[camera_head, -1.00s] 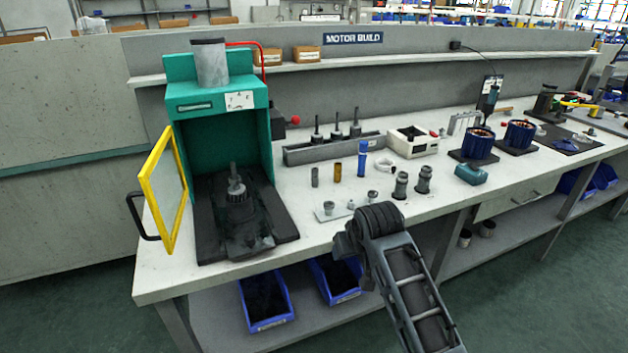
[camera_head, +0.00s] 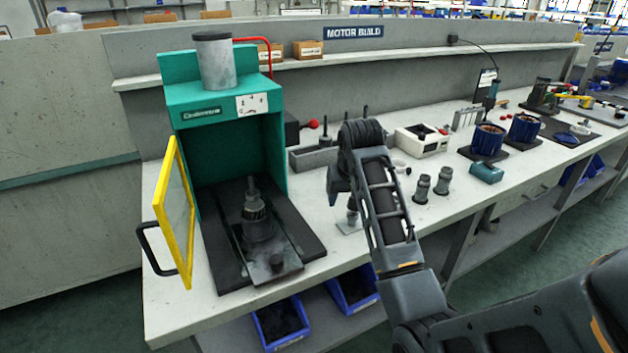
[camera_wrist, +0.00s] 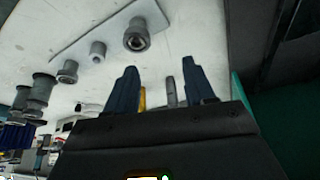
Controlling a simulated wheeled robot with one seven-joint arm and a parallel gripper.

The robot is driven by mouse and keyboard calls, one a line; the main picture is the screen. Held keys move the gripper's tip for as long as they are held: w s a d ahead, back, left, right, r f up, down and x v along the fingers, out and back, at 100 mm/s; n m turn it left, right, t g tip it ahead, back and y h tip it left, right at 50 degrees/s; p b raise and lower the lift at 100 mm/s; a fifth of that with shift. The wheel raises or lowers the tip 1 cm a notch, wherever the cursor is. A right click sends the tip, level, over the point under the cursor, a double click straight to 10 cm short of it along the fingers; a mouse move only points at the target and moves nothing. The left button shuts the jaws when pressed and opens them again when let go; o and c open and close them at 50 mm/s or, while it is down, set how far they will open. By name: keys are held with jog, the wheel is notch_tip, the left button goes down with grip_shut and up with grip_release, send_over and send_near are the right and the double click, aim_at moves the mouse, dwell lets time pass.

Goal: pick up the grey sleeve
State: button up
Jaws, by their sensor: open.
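The grey sleeve (camera_wrist: 171,92) is a small upright grey cylinder, seen in the wrist view between my fingers and beyond them, near the right finger. A brass-yellow sleeve (camera_wrist: 142,98) stands beside it, close to the left finger and partly hidden. My gripper (camera_wrist: 159,66) is open, with nothing held between its dark blue fingers. In the head view my gripper (camera_head: 341,188) points down over the bench right of the green press; my arm hides the sleeves there.
The green press (camera_head: 225,115) with its open yellow door (camera_head: 174,215) stands left. A plate (camera_wrist: 100,32) with several grey fittings lies close to my gripper. Dark flanged parts (camera_head: 422,188), a white box (camera_head: 421,141) and blue motors (camera_head: 487,142) stand right.

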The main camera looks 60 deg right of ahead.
jog(key=w+d, duration=0.8)
jog(key=d, duration=0.1)
jog(key=shift+w+r, duration=0.1)
jog(key=shift+w, duration=0.15)
jog(key=x, duration=0.5)
jog(key=shift+d, duration=0.1)
jog(key=c, duration=0.8)
